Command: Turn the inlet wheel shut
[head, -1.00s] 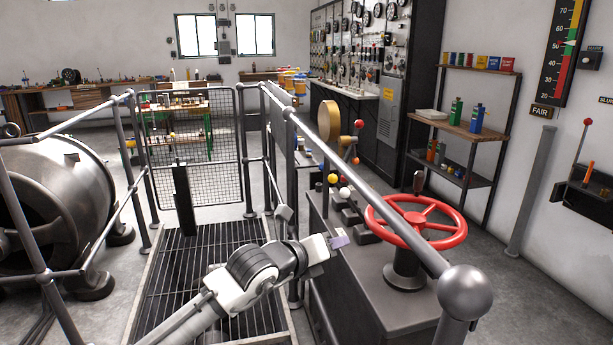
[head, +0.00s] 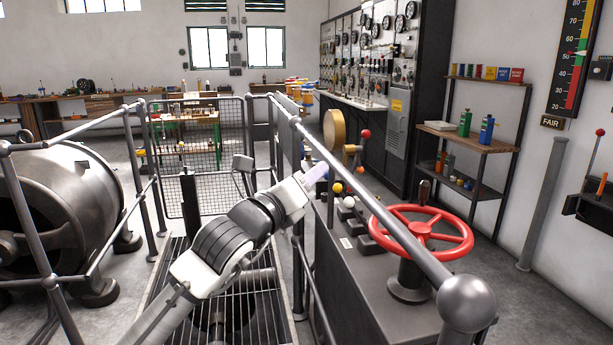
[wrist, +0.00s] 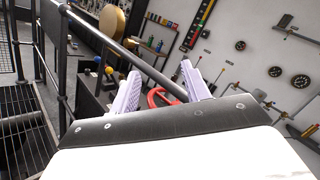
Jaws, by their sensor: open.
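The inlet wheel is a red spoked handwheel (head: 420,232) with a dark upright handle on its rim. It sits on a dark pedestal on the grey console at the right in the head view. My gripper (head: 316,174) is left of the wheel and apart from it, beside the handrail. In the wrist view my gripper (wrist: 158,90) has two pale lilac fingers spread wide with nothing held. A part of the red wheel (wrist: 160,97) shows between the fingers, beyond the handrail, mostly hidden by the gripper body.
A grey handrail (head: 400,250) with a ball end runs between my arm and the wheel. Levers with red, yellow and white knobs (head: 348,202) stand left of the wheel. A round brass disc (head: 334,130) stands behind them. A shelf (head: 466,135) is at the right wall.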

